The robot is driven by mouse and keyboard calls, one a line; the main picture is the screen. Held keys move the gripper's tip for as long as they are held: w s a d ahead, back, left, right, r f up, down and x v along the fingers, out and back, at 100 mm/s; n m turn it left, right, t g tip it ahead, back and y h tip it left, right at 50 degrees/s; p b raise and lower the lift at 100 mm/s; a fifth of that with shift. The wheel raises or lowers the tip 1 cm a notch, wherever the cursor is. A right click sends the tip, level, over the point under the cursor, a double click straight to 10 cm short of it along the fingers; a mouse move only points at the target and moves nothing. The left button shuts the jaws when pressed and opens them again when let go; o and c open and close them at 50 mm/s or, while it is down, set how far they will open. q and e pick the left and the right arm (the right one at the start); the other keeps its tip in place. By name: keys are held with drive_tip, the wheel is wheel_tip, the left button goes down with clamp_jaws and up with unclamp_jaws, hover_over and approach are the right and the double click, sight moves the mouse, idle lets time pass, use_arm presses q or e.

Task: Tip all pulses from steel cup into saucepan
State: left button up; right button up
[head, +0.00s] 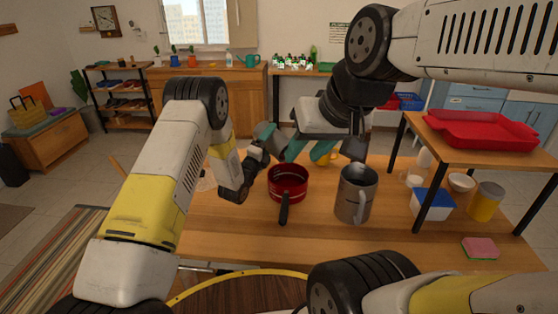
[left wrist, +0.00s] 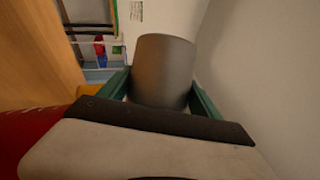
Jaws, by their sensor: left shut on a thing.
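The grey steel cup (left wrist: 164,72) is between the teal fingers of my left gripper (left wrist: 163,92), which is shut on it. In the head view my left gripper (head: 268,138) is behind and slightly left of the saucepan, above table height. The cup's side faces the wrist camera and its axis looks tilted well over. Its mouth and any pulses are hidden. The red saucepan (head: 287,175), with a dark handle towards me, sits on the table; its red side also shows in the left wrist view (left wrist: 28,135). My right gripper (head: 311,150) hangs behind the saucepan, teal fingers apart, apparently empty.
A large grey jug (head: 354,195) stands right of the saucepan, with a yellow mug (head: 329,158) behind. A raised shelf with a red tray (head: 480,130) is at right, above a blue-and-white tub (head: 432,204) and a yellow canister (head: 486,202). A pink sponge (head: 480,247) lies front right.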

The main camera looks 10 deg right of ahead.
sight(271, 140)
use_arm(q)
drive_tip(key=shift+s+d+r+m+h, duration=0.2)
drive_tip(key=shift+s+r+m+h, duration=0.15)
drive_tip(key=shift+m, duration=0.5)
drive_tip(key=shift+s+d+r+m+h, duration=0.3)
drive_tip(key=shift+r+m+h, duration=0.1)
drive_tip(key=shift+m, duration=0.4)
drive_tip(key=shift+s+d+r+m+h, duration=0.15)
drive_tip(key=shift+s+r+m+h, duration=0.2)
drive_tip(key=shift+m, duration=0.5)
idle(0.5)
